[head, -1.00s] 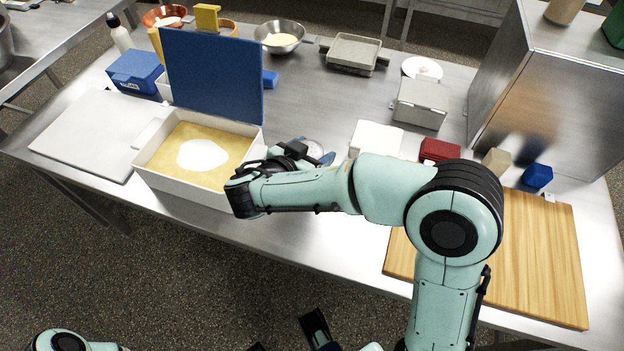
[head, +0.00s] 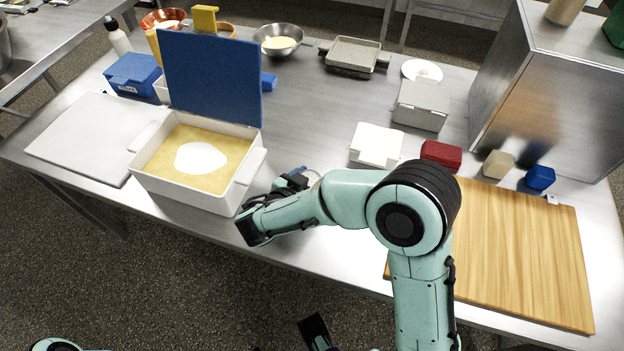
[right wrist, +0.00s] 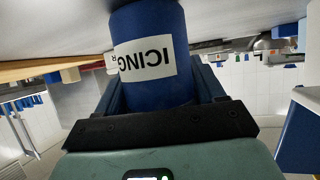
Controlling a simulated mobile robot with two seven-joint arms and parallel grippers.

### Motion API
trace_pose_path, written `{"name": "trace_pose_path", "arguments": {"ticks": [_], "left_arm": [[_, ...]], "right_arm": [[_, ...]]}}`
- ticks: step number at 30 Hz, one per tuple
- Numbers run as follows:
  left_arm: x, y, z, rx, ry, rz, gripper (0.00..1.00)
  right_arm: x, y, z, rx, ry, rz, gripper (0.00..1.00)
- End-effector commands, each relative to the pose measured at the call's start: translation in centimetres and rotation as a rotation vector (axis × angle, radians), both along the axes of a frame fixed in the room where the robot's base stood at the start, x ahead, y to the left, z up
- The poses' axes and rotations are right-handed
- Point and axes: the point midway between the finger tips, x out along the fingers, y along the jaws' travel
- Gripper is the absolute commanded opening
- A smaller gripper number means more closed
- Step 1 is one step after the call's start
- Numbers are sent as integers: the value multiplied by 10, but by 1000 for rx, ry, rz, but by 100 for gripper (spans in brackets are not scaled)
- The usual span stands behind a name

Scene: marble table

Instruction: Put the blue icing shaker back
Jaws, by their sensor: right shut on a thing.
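The blue icing shaker (right wrist: 150,25) fills the middle of the right wrist view. It has a white label reading ICING, upside down in that picture, whose tabletop is at the top. My right gripper (head: 292,182) is shut around the shaker's body, with a dark finger on each side. In the head view the gripper is just right of the white cake box, over the table's front part, and my arm and hand mostly hide the shaker. Whether its base touches the table is unclear.
The white box (head: 185,190) holds yellow cake with a white patch; its blue lid (head: 210,78) stands up behind. Right lie a white container (head: 377,145), red block (head: 441,154), beige block (head: 497,164), blue block (head: 540,178) and wooden board (head: 525,255). The table middle is clear.

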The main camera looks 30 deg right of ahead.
Motion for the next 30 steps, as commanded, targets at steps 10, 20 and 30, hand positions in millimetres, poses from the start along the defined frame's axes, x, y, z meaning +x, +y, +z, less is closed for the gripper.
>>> {"name": "trace_pose_path", "arguments": {"ticks": [10,20,30], "left_arm": [[8,4,-7,10,-22,9,43],[7,3,-6,9,-20,8,43],[-1,-1,0,-1,3,-1,43]], "right_arm": [[0,0,-3,0,-1,0,75],[0,0,-2,0,0,0,94],[-13,29,16,1,-3,6,94]]}}
